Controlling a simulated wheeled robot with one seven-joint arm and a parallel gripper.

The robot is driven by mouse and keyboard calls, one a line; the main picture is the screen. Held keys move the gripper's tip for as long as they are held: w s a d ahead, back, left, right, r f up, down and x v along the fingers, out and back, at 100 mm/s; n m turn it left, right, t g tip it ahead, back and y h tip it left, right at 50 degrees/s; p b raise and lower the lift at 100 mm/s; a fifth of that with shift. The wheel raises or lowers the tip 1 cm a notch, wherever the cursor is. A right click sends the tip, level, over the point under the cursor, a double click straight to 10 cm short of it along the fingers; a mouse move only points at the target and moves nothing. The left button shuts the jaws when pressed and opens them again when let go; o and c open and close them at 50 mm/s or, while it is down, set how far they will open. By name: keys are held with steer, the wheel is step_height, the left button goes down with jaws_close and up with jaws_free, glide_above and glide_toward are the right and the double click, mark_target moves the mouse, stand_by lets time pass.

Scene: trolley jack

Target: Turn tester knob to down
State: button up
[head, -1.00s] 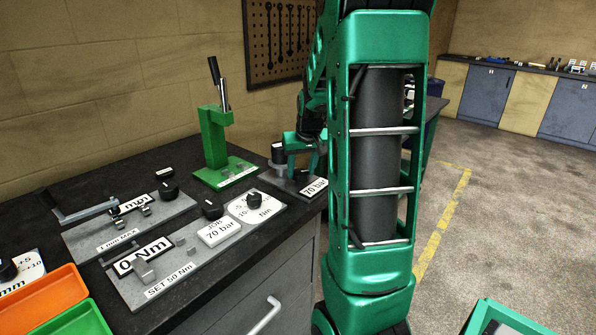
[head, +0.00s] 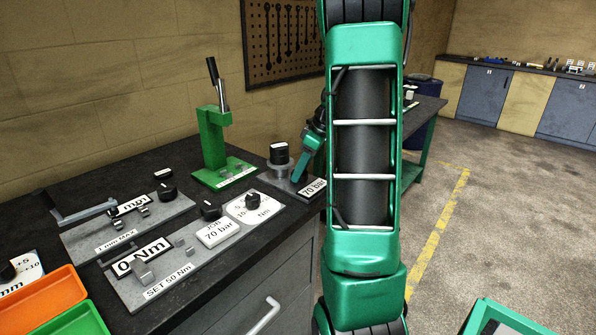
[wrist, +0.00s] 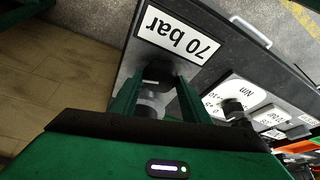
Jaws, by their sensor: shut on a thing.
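The tester is a grey plate at the back right corner of the bench, with a "70 bar" label (head: 312,188) and an upright grey cylinder with a black top (head: 279,156). In the wrist view the label (wrist: 178,33) appears upside down. My gripper (head: 298,177) reaches down beside the cylinder, just behind the label. In the wrist view its green fingers stand on either side of a dark knob (wrist: 158,72), shut on it. The grey cylinder shows between the fingers, nearer the palm.
A green press (head: 214,140) stands left of the tester. A "JOB 70 bar" block (head: 217,233), a Nm dial plate (head: 254,207) and a "SET 50 Nm" plate (head: 150,280) lie nearer. Orange (head: 40,295) and green trays sit front left.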

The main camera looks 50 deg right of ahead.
steer(key=n, duration=0.2)
steer(key=n+y, duration=0.1)
steer(key=n, duration=0.1)
steer(key=n+g+y, duration=0.1)
steer(key=n, duration=0.1)
steer(key=shift+w+d+r+n, duration=0.1)
steer(key=shift+w+d+n, duration=0.05)
steer(key=shift+w+n, duration=0.15)
stand_by(0.4)
steer(key=o, duration=1)
steer(key=shift+o, duration=0.2)
